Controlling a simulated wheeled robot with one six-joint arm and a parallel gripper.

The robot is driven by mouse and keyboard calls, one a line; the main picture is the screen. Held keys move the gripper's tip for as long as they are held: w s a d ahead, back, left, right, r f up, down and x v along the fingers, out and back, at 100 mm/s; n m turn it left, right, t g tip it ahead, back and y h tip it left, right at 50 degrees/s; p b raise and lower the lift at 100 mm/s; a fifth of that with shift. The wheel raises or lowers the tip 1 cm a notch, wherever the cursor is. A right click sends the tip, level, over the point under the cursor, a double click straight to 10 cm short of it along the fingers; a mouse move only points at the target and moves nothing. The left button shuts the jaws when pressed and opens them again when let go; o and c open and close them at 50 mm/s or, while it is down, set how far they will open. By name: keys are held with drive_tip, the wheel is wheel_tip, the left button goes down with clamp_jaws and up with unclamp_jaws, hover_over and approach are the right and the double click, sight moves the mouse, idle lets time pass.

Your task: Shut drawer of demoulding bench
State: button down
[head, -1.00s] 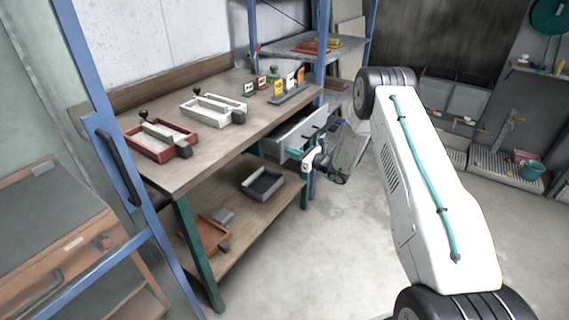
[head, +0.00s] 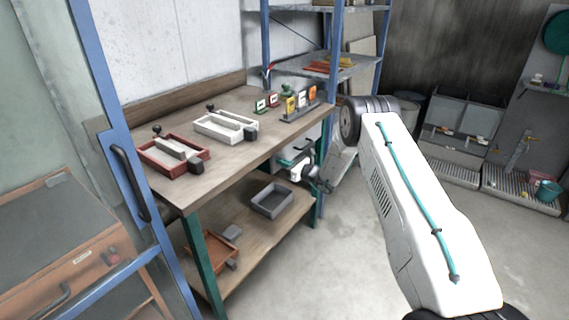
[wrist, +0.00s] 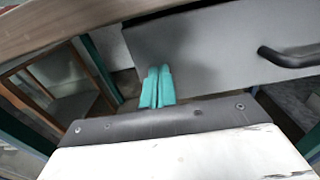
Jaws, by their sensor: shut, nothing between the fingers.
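The demoulding bench (head: 215,160) has a wooden top and green legs and stands left of centre in the head view. Its drawer has a grey front (wrist: 215,45) with a black bar handle (wrist: 288,57), seen close up in the wrist view below the wooden bench edge. In the head view my arm partly hides the drawer, under the right end of the top. My gripper (wrist: 157,88) has teal fingers, shut together and empty. The fingertips are at the lower left part of the drawer front, left of the handle; I cannot tell if they touch it.
Red (head: 172,158) and white (head: 225,126) mould trays and a rack of coloured cards (head: 300,106) stand on the bench. A grey tray (head: 271,199) lies on its lower shelf. A blue-framed shelf unit stands behind. The concrete floor at centre is clear.

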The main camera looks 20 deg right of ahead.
drive_tip(key=shift+w+a+r, duration=0.2)
drive_tip(key=shift+w+r, duration=0.05)
drive_tip(key=shift+r, duration=0.05)
drive_tip(key=v, duration=1.5)
drive_tip(key=s+a+f+n+g+y, duration=0.2)
drive_tip(key=s+a+f+n+g, duration=0.1)
drive_tip(key=s+a+g, duration=0.15)
drive_tip(key=s+a+r+n+g, duration=0.5)
drive_tip(key=s+r+n, duration=0.1)
drive_tip(key=s+r, duration=0.15)
drive_tip(key=s+a+r+n+g, duration=0.45)
drive_tip(key=s+r+n, duration=0.2)
drive_tip(key=s, duration=0.25)
drive_tip(key=s+d+r+n+h, duration=0.1)
drive_tip(key=s+r+n+h, duration=0.5)
drive_tip(key=s+r, duration=0.4)
drive_tip(key=s+d+r+n+h, duration=0.1)
drive_tip(key=s+r+n+h, duration=0.5)
drive_tip(key=s, duration=1.5)
drive_tip(key=shift+r+n+t+h, duration=0.35)
drive_tip(key=shift+r+n, duration=0.3)
drive_tip(key=shift+r, duration=1.55)
drive_tip(key=shift+d, duration=0.1)
